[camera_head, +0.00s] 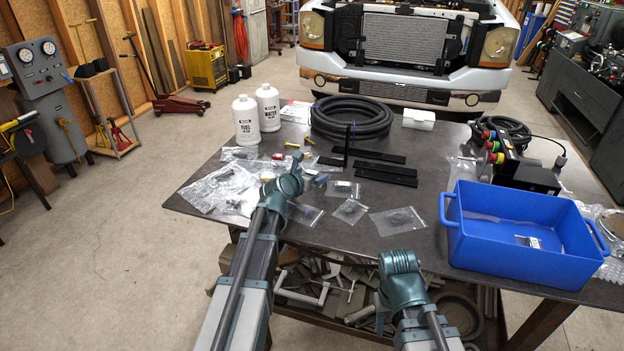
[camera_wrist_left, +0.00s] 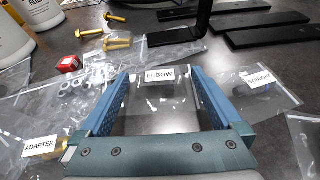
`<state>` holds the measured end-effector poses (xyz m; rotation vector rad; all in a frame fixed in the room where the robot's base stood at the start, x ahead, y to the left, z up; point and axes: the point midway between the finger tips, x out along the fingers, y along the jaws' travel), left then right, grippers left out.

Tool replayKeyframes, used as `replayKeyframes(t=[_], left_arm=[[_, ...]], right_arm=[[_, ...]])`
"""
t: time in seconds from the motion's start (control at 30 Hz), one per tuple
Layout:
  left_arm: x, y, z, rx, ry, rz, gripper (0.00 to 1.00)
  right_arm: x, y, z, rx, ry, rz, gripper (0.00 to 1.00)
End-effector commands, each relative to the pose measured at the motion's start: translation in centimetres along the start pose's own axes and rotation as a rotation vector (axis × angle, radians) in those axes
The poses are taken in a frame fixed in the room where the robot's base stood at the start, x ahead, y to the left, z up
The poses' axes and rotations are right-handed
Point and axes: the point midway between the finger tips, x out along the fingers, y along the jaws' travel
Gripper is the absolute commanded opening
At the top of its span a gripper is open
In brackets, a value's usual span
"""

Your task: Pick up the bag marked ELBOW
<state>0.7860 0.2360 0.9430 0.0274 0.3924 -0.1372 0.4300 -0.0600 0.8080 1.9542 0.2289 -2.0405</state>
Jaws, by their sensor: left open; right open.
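The bag marked ELBOW (camera_wrist_left: 160,98) is a clear bag with a white label, lying flat on the dark table. In the left wrist view it shows between the two blue fingers of my left gripper (camera_wrist_left: 161,76). The fingers are apart, and I cannot tell whether they touch the bag. In the head view my left gripper (camera_head: 312,181) is over the table's front middle, and the ELBOW label cannot be read there. My right gripper (camera_head: 381,318) is low in front of the table edge, mostly hidden by its own wrist, with nothing seen in it.
A bag marked ADAPTER (camera_wrist_left: 40,147) lies left of the fingers, and another labelled bag (camera_wrist_left: 262,88) lies to the right. A blue bin (camera_head: 520,249) stands at the right. Black bars (camera_head: 385,170), a coiled hose (camera_head: 350,117) and white bottles (camera_head: 246,120) are farther back.

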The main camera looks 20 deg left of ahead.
Motion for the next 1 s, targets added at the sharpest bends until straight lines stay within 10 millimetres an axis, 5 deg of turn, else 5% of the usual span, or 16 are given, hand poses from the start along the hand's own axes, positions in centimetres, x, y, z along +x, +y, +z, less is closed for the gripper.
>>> replayKeyframes(t=[0.13,0.6,1.0], left_arm=[[-0.1,0.0,0.0,0.0,0.0,0.0,0.98],[-0.1,0.0,0.0,0.0,0.0,0.0,0.16],[-0.8,0.4,1.4,0.0,0.0,-0.001,0.16]], right_arm=[[-0.1,0.0,0.0,0.0,0.0,0.0,0.5],[-0.1,0.0,0.0,0.0,0.0,0.0,0.5],[-1.6,0.1,0.1,0.0,0.0,0.0,0.5]])
